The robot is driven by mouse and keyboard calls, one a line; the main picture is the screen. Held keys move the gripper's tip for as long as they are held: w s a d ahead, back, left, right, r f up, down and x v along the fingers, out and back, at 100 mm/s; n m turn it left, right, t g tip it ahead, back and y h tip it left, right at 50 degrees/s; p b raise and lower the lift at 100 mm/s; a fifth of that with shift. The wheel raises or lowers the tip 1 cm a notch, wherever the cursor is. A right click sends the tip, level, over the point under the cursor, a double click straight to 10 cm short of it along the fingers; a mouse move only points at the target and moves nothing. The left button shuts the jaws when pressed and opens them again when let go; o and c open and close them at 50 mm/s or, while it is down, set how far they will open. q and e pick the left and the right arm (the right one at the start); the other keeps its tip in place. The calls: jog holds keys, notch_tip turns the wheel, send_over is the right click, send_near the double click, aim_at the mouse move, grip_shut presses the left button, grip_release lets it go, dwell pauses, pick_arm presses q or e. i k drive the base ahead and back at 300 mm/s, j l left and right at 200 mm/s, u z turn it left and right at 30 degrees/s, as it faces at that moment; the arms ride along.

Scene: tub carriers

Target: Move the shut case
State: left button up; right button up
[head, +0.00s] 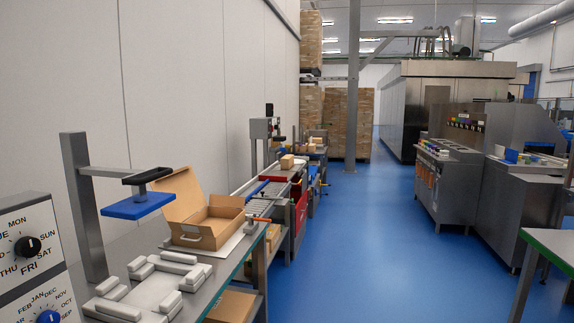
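A brown cardboard case (194,233) sits on the steel bench at the left in the head view. Its lid (179,193) stands up and leans back, so the case is open, and its inside looks empty. A pale handle shows on its front wall. I see no shut case that I can make out clearly. Neither of my grippers is in view.
White blocks (150,285) lie on the bench (225,262) before the case. A blue pad (138,206) on a grey post overhangs beside it. A dial panel (28,255) stands at near left. A conveyor runs behind. The blue floor (370,240) is clear.

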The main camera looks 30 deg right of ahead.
aim_at(287, 161)
jog(key=i+l+z, duration=0.8)
jog(key=i+z, duration=0.45)
jog(key=i, duration=0.15)
jog(key=i+z, duration=0.1)
jog(key=i, duration=2)
jog(key=i+u, duration=0.1)
jog(key=i, duration=0.55)
jog(key=i+l+u, duration=0.1)
jog(key=i, duration=0.55)
jog(key=i+l+u, duration=0.1)
jog(key=i+l, duration=0.15)
jog(key=i, duration=0.4)
